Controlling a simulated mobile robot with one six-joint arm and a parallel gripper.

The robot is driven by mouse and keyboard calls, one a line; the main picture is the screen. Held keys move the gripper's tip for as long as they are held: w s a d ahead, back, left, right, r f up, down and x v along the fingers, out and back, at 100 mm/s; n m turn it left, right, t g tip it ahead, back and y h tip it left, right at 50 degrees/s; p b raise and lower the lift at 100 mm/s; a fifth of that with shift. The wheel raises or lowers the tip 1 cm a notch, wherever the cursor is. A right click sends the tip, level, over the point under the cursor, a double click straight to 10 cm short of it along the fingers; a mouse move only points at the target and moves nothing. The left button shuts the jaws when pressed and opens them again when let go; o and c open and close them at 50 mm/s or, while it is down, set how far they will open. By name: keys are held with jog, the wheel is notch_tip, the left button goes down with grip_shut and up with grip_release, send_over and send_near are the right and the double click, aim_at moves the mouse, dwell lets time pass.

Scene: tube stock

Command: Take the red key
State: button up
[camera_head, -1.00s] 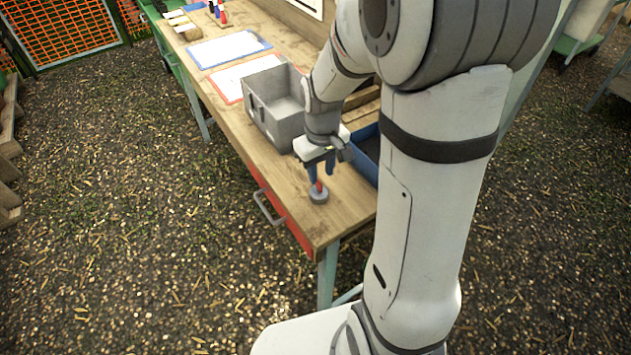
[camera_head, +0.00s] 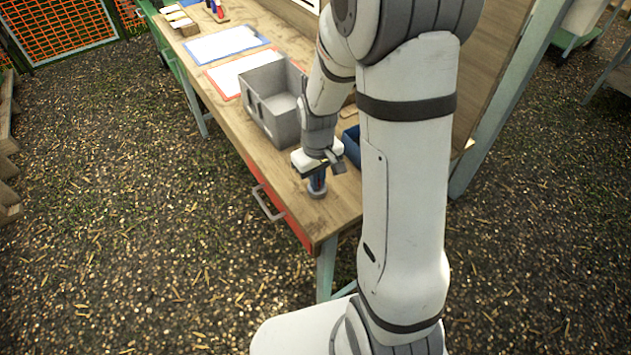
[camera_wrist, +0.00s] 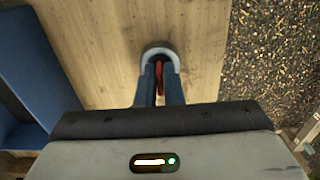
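The red key (camera_wrist: 159,76) stands upright in a round grey holder (camera_head: 317,193) near the front corner of the wooden workbench. My gripper (camera_head: 317,178) points straight down over the holder, with its blue fingers on either side of the key. In the wrist view my gripper (camera_wrist: 160,80) has its fingers close together, with the key's red part filling the narrow gap, so it looks shut on the key. The holder's pale ring (camera_wrist: 160,51) shows just beyond the fingertips. The key's lower end is hidden.
A grey open box (camera_head: 273,110) stands on the bench behind my gripper. A blue bin (camera_head: 351,146) is close to its right. Red-edged and blue-edged sheets, and several small coloured items, lie farther back. The bench's front edge (camera_head: 285,208) is close by.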

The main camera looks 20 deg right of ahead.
grip_shut()
jog(key=shift+r, duration=0.1)
